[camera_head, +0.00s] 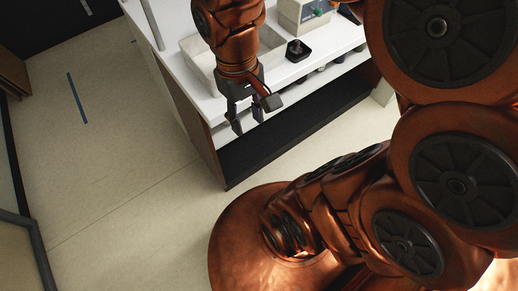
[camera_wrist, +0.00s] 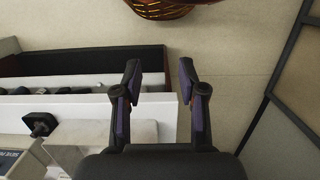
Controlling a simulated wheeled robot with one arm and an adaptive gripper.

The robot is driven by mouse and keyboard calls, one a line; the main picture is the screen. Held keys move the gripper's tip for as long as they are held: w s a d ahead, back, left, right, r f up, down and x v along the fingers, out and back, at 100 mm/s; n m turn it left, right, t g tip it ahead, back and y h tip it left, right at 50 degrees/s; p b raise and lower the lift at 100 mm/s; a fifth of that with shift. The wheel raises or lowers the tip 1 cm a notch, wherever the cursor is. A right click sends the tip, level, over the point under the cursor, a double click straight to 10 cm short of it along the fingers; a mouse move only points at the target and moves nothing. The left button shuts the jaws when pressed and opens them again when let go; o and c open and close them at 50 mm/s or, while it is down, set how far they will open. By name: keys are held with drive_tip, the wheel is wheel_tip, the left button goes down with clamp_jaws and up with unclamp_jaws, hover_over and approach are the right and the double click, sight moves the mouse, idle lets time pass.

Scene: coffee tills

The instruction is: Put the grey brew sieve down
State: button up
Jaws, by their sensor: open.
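My gripper (camera_head: 247,124) hangs at the front edge of the white counter (camera_head: 358,35), fingers pointing down. In the wrist view its two fingers (camera_wrist: 160,68) stand apart with nothing between them, over the counter's edge and the floor. I cannot make out a grey brew sieve for certain in either view. A small black square piece with a raised middle (camera_head: 298,50) sits on the counter to the right of my gripper. It also shows in the wrist view (camera_wrist: 40,124).
A pale shallow tray (camera_head: 195,58) lies on the counter, partly hidden behind my arm. A grey-green box (camera_head: 303,15) stands at the back. Several dark round items (camera_wrist: 65,90) line a shelf below the counter top. Open floor (camera_head: 110,150) lies to the left.

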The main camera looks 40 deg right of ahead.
drive_tip(key=s+a+f, duration=0.2)
drive_tip(key=s+f, duration=0.1)
drive_tip(key=s, duration=0.3)
drive_tip(key=shift+s+g, duration=0.3)
